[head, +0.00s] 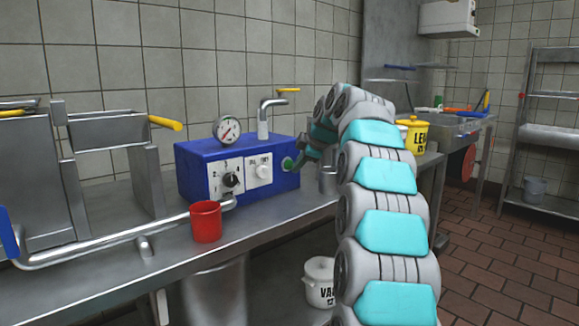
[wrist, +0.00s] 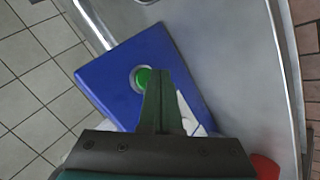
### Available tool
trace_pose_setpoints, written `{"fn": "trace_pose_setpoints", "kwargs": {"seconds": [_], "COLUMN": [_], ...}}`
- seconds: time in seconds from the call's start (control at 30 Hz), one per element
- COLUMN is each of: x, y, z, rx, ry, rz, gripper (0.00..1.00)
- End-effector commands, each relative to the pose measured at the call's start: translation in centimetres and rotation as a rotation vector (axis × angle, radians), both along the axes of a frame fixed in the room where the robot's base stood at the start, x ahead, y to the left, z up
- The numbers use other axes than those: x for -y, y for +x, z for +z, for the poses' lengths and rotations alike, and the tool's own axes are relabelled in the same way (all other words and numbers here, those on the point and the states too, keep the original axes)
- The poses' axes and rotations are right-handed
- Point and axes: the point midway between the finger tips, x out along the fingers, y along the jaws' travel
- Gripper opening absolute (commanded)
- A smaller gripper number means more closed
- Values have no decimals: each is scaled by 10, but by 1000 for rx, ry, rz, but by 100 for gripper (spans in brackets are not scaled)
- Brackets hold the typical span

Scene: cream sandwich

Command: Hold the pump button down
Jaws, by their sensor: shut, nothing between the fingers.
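The blue pump box (head: 190,170) stands on the steel counter, with a round green button (head: 287,163) at the right end of its front. In the wrist view the green button (wrist: 142,77) sits in a pale ring on the blue face (wrist: 105,80). My gripper (head: 294,166) is shut and empty, reaching in from the right with its tip at the button. In the wrist view the closed fingers (wrist: 157,73) overlap the button's right edge. I cannot tell whether they touch it or whether it is pressed in.
A black dial (head: 231,180) and a white knob (head: 263,172) are on the same front. A pressure gauge (head: 227,130) and a steel spout (head: 265,118) rise on top. A red cup (head: 206,222) stands in front, and a small metal cup (head: 327,180) stands to the right.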

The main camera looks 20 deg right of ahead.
Motion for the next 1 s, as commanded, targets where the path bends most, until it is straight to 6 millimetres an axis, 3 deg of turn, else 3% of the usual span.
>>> {"fn": "trace_pose_setpoints", "kwargs": {"seconds": [1.0], "x": [-4], "y": [11], "z": [0], "rx": [-1], "ry": [0], "rz": [0], "gripper": [0]}}
